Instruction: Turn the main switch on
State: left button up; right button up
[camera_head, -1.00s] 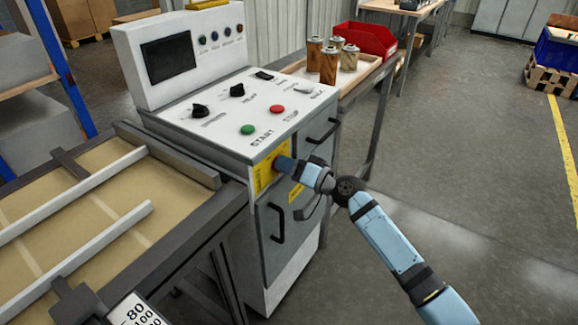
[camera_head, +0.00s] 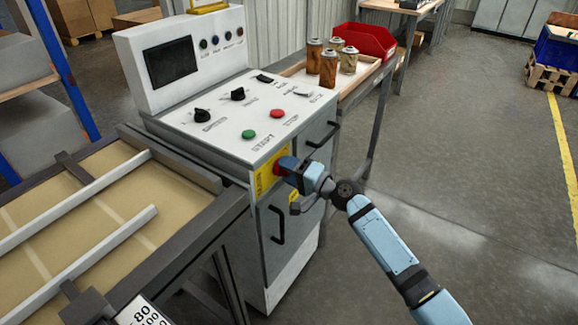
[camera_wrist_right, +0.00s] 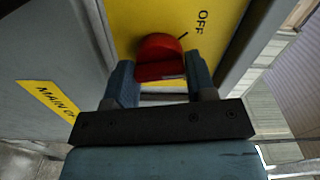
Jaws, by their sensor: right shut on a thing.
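The main switch is a red rotary knob (camera_wrist_right: 160,57) on a yellow plate (camera_wrist_right: 118,22) marked OFF, seen in the right wrist view. In the head view the yellow plate (camera_head: 262,181) is on the front of the white control cabinet, and a bit of the red knob (camera_head: 277,169) shows beside the gripper. My right gripper (camera_wrist_right: 160,80) has its two blue-grey fingers on either side of the knob and is shut on it. It also shows in the head view (camera_head: 287,167). My left gripper is not in view.
The cabinet top (camera_head: 225,125) has a green START button (camera_head: 248,134), a red STOP button (camera_head: 277,113) and black knobs. A black door handle (camera_head: 278,225) is below the plate. A conveyor (camera_head: 70,215) stands at left. Open floor (camera_head: 460,170) lies to the right.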

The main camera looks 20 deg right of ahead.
pick_arm(q)
jog(key=p, duration=0.2)
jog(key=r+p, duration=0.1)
jog(key=p, duration=0.1)
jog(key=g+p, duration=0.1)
jog(key=p, duration=0.1)
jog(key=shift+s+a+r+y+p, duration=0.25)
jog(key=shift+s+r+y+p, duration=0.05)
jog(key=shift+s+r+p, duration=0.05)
pick_arm(e)
jog(key=m, duration=1.1)
jog(key=shift+f, duration=0.15)
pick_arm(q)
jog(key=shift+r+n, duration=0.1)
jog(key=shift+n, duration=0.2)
pick_arm(e)
jog(key=shift+m, duration=0.3)
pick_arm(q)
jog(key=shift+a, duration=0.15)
pick_arm(e)
jog(key=o, duration=0.9)
jog(key=shift+s, duration=0.1)
jog(key=v, duration=1.3)
jog(key=shift+s+d, duration=0.25)
